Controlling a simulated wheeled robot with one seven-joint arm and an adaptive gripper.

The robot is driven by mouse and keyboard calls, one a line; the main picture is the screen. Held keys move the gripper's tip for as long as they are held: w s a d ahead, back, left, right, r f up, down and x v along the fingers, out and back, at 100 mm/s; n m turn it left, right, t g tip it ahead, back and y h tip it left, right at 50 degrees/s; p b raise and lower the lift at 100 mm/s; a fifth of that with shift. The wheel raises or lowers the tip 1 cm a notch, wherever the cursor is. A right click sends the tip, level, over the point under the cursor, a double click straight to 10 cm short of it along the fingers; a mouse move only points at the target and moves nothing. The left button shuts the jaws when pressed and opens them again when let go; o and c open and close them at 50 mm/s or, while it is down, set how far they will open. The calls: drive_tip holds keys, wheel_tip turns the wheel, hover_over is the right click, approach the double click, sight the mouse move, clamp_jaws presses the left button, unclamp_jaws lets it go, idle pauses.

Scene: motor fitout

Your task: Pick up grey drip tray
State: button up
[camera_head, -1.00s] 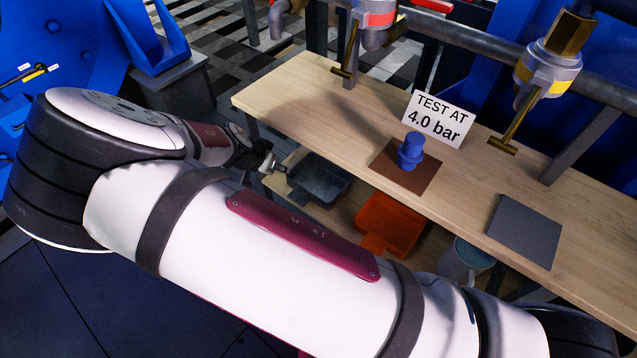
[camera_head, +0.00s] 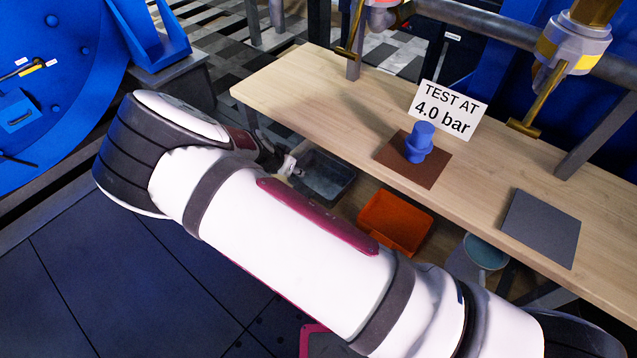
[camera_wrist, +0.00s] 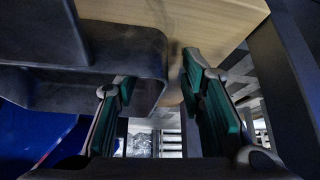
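The grey drip tray (camera_head: 328,172) sits on the lower shelf under the bench, left of an orange tray. My gripper (camera_head: 293,166) is at its left end in the head view, small and partly hidden by my arm. In the wrist view the dark grey tray (camera_wrist: 95,50) fills the upper left. My gripper (camera_wrist: 158,72) is open there, with its two green-padded fingers apart. A rounded edge of the tray reaches between the fingers, and the left fingertip overlaps it. The right finger stands clear of it. I cannot tell whether the left finger touches the tray.
The wooden bench top (camera_head: 300,100) overhangs the shelf. On top are a blue fitting (camera_head: 420,140) on a brown mat, a grey plate (camera_head: 540,228) and a sign (camera_head: 447,108).

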clamp_jaws()
drive_tip(key=shift+r, duration=0.1)
